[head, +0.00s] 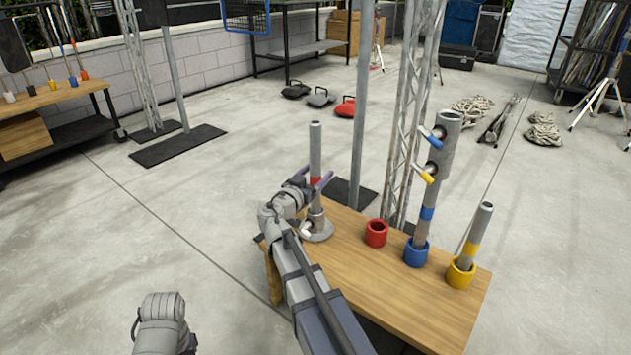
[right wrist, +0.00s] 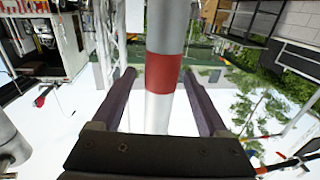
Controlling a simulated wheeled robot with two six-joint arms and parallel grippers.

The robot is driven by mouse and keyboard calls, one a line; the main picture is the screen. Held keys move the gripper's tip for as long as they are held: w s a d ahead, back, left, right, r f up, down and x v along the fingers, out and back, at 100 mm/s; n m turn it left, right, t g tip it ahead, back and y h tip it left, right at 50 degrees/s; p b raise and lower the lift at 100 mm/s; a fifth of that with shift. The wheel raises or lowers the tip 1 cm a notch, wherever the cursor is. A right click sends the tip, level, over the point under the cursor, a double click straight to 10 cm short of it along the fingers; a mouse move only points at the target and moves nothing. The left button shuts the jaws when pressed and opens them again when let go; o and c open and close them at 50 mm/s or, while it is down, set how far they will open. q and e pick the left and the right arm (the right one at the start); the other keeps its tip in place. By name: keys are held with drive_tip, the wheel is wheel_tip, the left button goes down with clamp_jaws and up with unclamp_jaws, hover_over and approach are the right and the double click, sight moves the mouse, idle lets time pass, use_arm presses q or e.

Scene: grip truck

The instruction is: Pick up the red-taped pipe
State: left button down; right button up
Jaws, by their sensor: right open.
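The red-taped pipe (head: 316,150) is a grey tube with a red band, standing upright in a grey round base (head: 318,229) at the table's left end. In the right wrist view its red band (right wrist: 163,72) shows large and lies between the fingers. My right gripper (head: 319,181) is open, with one finger on each side of the pipe near the band. In the right wrist view a gap shows between the pipe and each finger of the gripper (right wrist: 158,80). My left gripper is not clearly in view; only a grey arm part shows at the bottom left.
The wooden table (head: 400,290) also bears an empty red cup (head: 376,233), a blue-taped pipe (head: 427,210) in a blue cup (head: 416,252) and a yellow-taped pipe (head: 474,236) in a yellow cup (head: 461,272). A metal truss (head: 408,120) and pole (head: 361,100) stand behind.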

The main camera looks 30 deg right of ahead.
drive_tip(key=x, duration=0.2)
drive_tip(key=shift+w+d, duration=0.25)
drive_tip(key=shift+d, duration=0.1)
clamp_jaws()
idle(0.5)
